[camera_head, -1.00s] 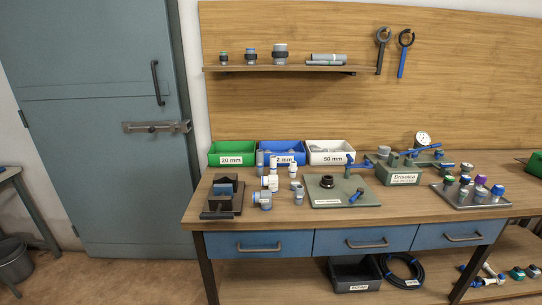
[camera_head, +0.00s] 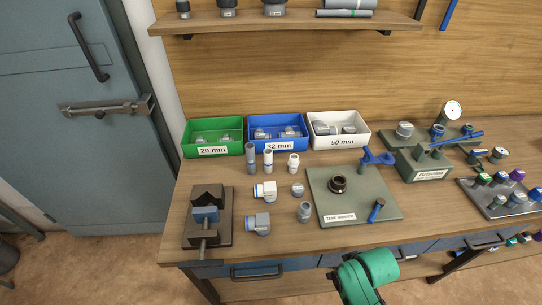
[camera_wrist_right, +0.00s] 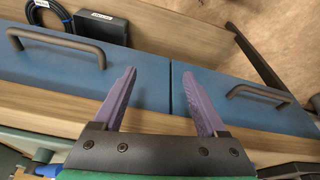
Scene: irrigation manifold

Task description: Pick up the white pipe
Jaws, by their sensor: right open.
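Upright pipe pieces stand on the workbench behind the fittings: a slim whitish one (camera_head: 267,159) and a grey one (camera_head: 251,153) to its left. I cannot be sure the whitish one is the white pipe. A short white fitting (camera_head: 293,163) stands to its right, and a white elbow (camera_head: 265,191) lies in front. My right gripper (camera_wrist_right: 160,73) is open and empty in the right wrist view, in front of the blue drawer fronts. In the head view only a green part of my right arm shows at the bottom. My left gripper is out of view.
Green (camera_head: 213,138), blue (camera_head: 278,133) and white (camera_head: 338,130) bins line the back of the bench. A vise (camera_head: 208,217) stands at left, a tape-wrench plate (camera_head: 355,207) at centre right. A fitting tray (camera_head: 500,197) is at far right. Drawer handles (camera_wrist_right: 57,43) protrude.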

